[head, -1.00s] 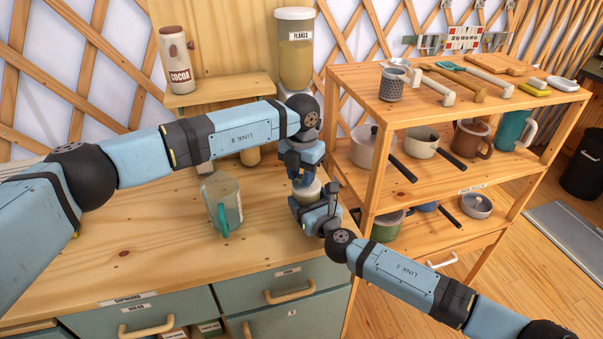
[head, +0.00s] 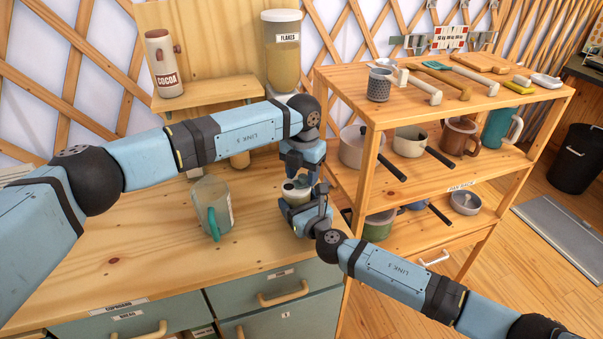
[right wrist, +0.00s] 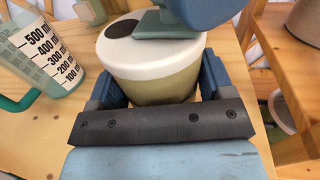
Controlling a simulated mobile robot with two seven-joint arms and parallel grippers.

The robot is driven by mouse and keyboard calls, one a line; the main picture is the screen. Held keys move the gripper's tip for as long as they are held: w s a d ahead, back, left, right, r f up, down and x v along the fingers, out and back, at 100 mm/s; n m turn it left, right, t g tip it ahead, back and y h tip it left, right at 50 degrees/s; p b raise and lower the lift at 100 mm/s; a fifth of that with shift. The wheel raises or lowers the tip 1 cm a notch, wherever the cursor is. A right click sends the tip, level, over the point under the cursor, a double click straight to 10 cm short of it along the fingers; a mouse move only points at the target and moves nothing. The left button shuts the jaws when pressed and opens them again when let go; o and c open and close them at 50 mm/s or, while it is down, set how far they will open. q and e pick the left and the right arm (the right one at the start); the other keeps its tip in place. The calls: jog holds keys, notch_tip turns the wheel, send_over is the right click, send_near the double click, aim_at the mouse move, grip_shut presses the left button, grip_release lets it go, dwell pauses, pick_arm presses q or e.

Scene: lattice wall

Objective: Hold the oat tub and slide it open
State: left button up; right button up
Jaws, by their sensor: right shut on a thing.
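The oat tub (right wrist: 162,86), round with a pale green-beige body and white lid, is between the two jaws of my right gripper (right wrist: 160,92), which is shut on its sides. A dark round patch, perhaps an opening, shows on the left of the lid. The tub also shows in the head view (head: 290,195), upright, close to the worktop. My left gripper (head: 297,180) is directly above it, and a grey-green part of it rests on or just above the lid in the right wrist view. Its jaws are too hidden to tell open from shut.
A measuring jug (head: 210,207) with a green handle stands left of the tub on the worktop (head: 120,240). A wooden shelf unit (head: 372,150) with pots and mugs stands close on the right. The flakes dispenser (head: 283,55) and cocoa tin (head: 163,65) are behind.

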aim_at(303, 176)
pick_arm(q)
notch_tip(303, 176, up, 12)
dwell(0.7)
dwell(0.6)
pick_arm(e)
jog(key=o, duration=0.9)
jog(key=shift+r+p+v, duration=0.25)
jog(key=shift+p+v, duration=0.45)
jog(key=shift+v, duration=0.55)
jog(key=shift+r+p+v, duration=0.25)
jog(key=shift+p+v, duration=0.45)
jog(key=shift+v, duration=0.55)
pick_arm(q)
notch_tip(303, 176, up, 3)
jog(key=shift+f, duration=0.1)
